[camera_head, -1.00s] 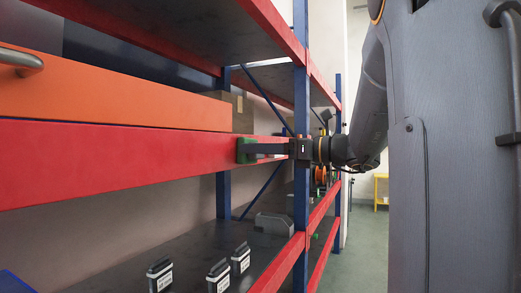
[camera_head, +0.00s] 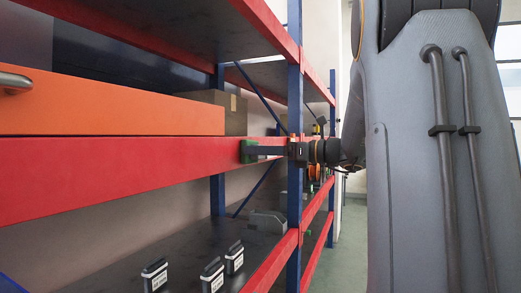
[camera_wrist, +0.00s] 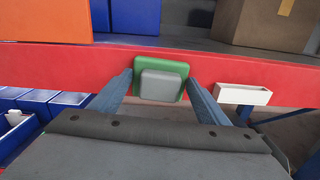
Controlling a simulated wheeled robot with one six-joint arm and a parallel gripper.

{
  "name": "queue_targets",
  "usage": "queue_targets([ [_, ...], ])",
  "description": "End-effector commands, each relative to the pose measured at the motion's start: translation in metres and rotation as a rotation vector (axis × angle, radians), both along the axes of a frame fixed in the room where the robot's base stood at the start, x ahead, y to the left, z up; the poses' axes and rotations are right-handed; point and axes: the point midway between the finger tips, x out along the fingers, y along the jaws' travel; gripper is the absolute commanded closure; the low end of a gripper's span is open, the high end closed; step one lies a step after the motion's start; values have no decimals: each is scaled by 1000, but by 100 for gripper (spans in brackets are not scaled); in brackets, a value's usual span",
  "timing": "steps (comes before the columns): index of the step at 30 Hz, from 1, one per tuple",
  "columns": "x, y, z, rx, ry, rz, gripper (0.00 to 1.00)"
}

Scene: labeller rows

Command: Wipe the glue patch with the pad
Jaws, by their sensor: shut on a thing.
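The pad is a green square with a grey block on its back, and it shows between my fingers in the wrist view (camera_wrist: 158,86). In the head view its green edge (camera_head: 248,152) is against the front of the red shelf beam (camera_head: 120,175), or very near it; I cannot tell if it touches. My gripper (camera_head: 254,151) is shut on the pad, reaching left past the blue post. Its two fingers (camera_wrist: 160,82) flank the grey block in the wrist view. I see no glue patch; the pad covers part of the beam.
A white box-like piece (camera_wrist: 243,94) sits on the beam right of the pad. An orange drawer (camera_head: 110,103) and a cardboard box (camera_head: 222,108) are above the beam. The blue post (camera_head: 294,120) stands close to my gripper. Several dark labelled devices (camera_head: 155,274) stand on the lower shelf.

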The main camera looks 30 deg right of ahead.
Motion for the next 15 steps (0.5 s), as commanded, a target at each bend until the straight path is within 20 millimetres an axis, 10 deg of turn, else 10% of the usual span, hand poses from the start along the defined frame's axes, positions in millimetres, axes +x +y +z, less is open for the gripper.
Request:
queue_targets([
  [15, 19, -25, 0, 1, 1, -1, 48],
])
